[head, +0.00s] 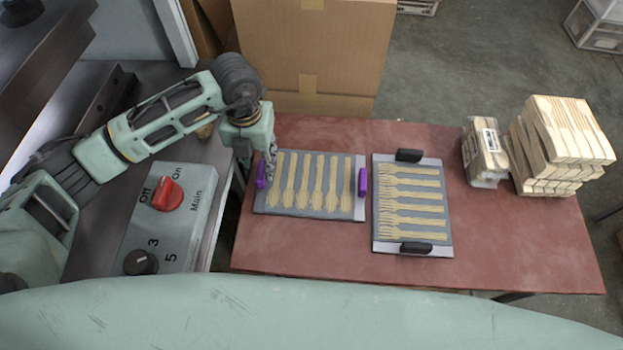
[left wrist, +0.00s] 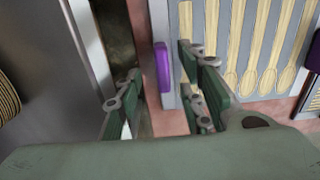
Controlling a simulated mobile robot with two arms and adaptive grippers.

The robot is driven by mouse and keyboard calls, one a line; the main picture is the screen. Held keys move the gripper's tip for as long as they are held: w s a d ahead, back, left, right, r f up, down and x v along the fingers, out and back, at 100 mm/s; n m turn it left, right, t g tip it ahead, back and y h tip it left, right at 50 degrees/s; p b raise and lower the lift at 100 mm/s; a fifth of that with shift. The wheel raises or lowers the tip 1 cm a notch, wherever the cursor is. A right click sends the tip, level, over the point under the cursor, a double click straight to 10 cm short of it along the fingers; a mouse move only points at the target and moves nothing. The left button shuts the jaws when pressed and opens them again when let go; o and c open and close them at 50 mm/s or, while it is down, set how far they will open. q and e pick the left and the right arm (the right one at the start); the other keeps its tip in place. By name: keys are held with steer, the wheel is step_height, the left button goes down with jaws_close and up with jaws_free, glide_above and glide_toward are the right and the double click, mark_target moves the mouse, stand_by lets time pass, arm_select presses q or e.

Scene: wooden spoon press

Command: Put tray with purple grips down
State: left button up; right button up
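The tray with purple grips (head: 358,215) lies flat on the red-brown table at its left end, with a row of pale wooden spoons on its grey surface. Its left purple grip (head: 261,174) and right purple grip (head: 363,182) stand at opposite sides. My left gripper (head: 268,160) is at the left grip. In the left wrist view, the left purple grip (left wrist: 162,67) shows between the spread fingers of my left gripper (left wrist: 160,88), with gaps on both sides. The gripper is open and holds nothing. My right gripper is out of view.
A second tray with black grips (head: 450,240) lies close on the right, carrying wooden forks. A wrapped pack (head: 484,153) and stacked wooden pieces (head: 563,145) stand farther right on the table (head: 540,255). A control box (head: 172,220) and cardboard boxes (head: 315,50) border the left and back.

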mark_target(261, 170)
arm_select(q)
steer(key=shift+s+d+f, duration=0.1)
steer(key=shift+f, duration=0.9)
steer(key=shift+s+d+f, duration=0.1)
steer(key=shift+f, duration=0.85)
jaws_close()
steer(key=shift+r, duration=0.1)
